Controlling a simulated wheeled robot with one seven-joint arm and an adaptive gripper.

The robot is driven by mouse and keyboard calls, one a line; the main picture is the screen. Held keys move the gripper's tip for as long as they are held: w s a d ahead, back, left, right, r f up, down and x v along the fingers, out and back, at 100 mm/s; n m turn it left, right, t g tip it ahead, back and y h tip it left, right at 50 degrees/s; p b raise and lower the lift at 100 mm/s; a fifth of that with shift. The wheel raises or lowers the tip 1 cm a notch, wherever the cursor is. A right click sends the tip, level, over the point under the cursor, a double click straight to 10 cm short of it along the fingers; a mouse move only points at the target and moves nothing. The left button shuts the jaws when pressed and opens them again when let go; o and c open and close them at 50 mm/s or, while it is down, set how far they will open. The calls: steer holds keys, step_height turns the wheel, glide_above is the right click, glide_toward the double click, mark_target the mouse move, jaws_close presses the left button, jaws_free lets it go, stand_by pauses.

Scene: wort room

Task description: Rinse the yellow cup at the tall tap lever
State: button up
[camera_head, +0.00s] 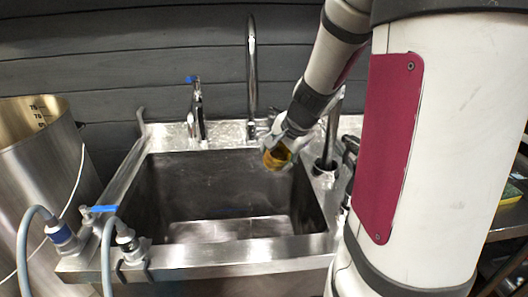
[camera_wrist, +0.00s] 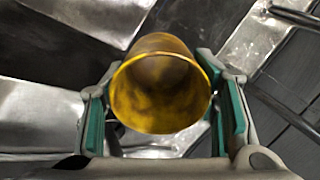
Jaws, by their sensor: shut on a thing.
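The yellow cup (camera_head: 277,156) is held by my gripper (camera_head: 274,144) over the back right part of the sink basin (camera_head: 215,190). In the wrist view the cup (camera_wrist: 160,92) sits between the two green-padded fingers of my gripper (camera_wrist: 163,112), with its open mouth toward the camera. The cup looks tilted in the head view. A tall curved tap (camera_head: 251,70) rises behind the sink, left of my gripper. A shorter tap with a blue-topped lever (camera_head: 196,105) stands farther left. My gripper and wrist hide part of the sink's back rim.
A large steel pot (camera_head: 38,150) stands at the left. Hoses with a blue valve handle (camera_head: 100,208) run at the sink's front left corner. Another upright metal fitting (camera_head: 330,135) stands at the right rim, near my wrist. The basin is empty.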

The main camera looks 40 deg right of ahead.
steer(key=w+d+f, duration=0.1)
steer(key=w, duration=0.7)
steer(key=shift+d+f+p, duration=0.35)
steer(key=shift+p, duration=0.1)
steer(key=shift+d, duration=0.1)
stand_by(0.4)
steer(key=shift+s+d+b, duration=0.1)
steer(key=shift+d+b, duration=0.2)
steer(key=shift+d, duration=0.2)
steer(key=shift+s, duration=0.1)
steer(key=shift+s+a+b, duration=0.3)
steer(key=shift+s+b, duration=0.2)
steer(key=shift+s, duration=0.8)
steer(key=shift+s+a+b, duration=0.25)
steer(key=shift+s+b, duration=0.2)
steer(key=shift+s, duration=0.8)
steer(key=shift+s+a+b, duration=0.3)
steer(key=shift+s+b, duration=0.2)
steer(key=shift+s, duration=0.8)
